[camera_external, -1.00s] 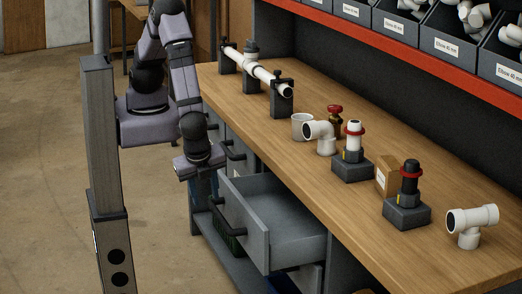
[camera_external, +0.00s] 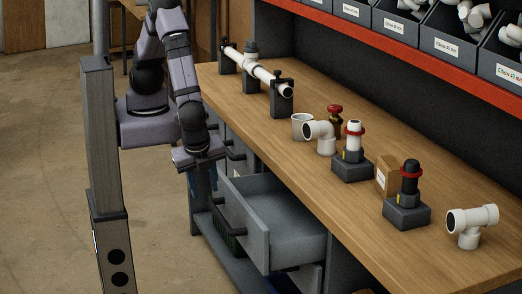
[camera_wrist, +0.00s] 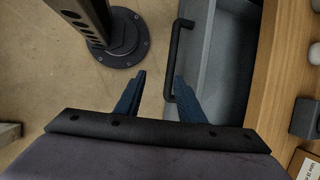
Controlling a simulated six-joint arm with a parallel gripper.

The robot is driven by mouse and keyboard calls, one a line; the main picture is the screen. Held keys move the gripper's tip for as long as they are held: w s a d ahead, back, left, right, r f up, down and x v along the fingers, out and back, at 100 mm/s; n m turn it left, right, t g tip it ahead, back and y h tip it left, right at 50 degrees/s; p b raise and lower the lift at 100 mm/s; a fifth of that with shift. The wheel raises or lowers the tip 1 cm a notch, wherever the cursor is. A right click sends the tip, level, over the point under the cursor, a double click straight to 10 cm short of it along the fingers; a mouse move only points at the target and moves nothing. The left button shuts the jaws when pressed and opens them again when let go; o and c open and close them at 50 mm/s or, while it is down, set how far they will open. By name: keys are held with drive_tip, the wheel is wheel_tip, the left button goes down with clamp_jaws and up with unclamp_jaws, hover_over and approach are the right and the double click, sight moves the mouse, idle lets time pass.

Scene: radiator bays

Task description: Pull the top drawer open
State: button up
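The open drawer (camera_external: 283,225) stands out from the bench, its grey tray showing, with a dark bar handle (camera_external: 226,216) on its front. In the wrist view the handle (camera_wrist: 174,55) runs along the drawer front, with the grey interior (camera_wrist: 228,50) to its right. My gripper (camera_wrist: 159,75) is open and empty, its two blue fingers apart. The right fingertip overlaps the handle's lower part in the picture; I cannot tell whether they touch. In the external view my gripper (camera_external: 201,178) is left of the drawer, fingers pointing down and partly hidden.
The wooden bench top (camera_external: 240,95) carries a clamped white pipe (camera_external: 258,70), a white elbow (camera_external: 322,135), pipe stands (camera_external: 407,205) and a white tee (camera_external: 472,222). Another drawer handle (camera_external: 236,150) shows behind. A grey post (camera_external: 103,150) stands at left.

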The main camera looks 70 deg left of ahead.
drive_tip(key=v, duration=0.4)
drive_tip(key=shift+r+b, duration=0.1)
drive_tip(key=shift+b, duration=0.2)
clamp_jaws()
drive_tip(key=w+a+f+n+g+b, duration=0.25)
drive_tip(key=w+a+n, duration=0.2)
drive_tip(key=w, duration=0.25)
drive_tip(key=w+a+f+n+g+b, duration=0.2)
drive_tip(key=w+a+n+b, duration=0.15)
drive_tip(key=w+a, duration=0.3)
drive_tip(key=w+a+f+n+g+h+b, duration=0.1)
drive_tip(key=w+a+f+n+h+b, duration=0.1)
drive_tip(key=a, duration=0.5)
drive_tip(key=w+a+f+n+g+h+b, duration=0.1)
drive_tip(key=w+a+f+n+h+b, duration=0.1)
drive_tip(key=a+n, duration=0.5)
drive_tip(key=shift+w+a+n+b, duration=0.3)
drive_tip(key=shift+w+a+b, duration=0.2)
drive_tip(key=shift+w, duration=0.7)
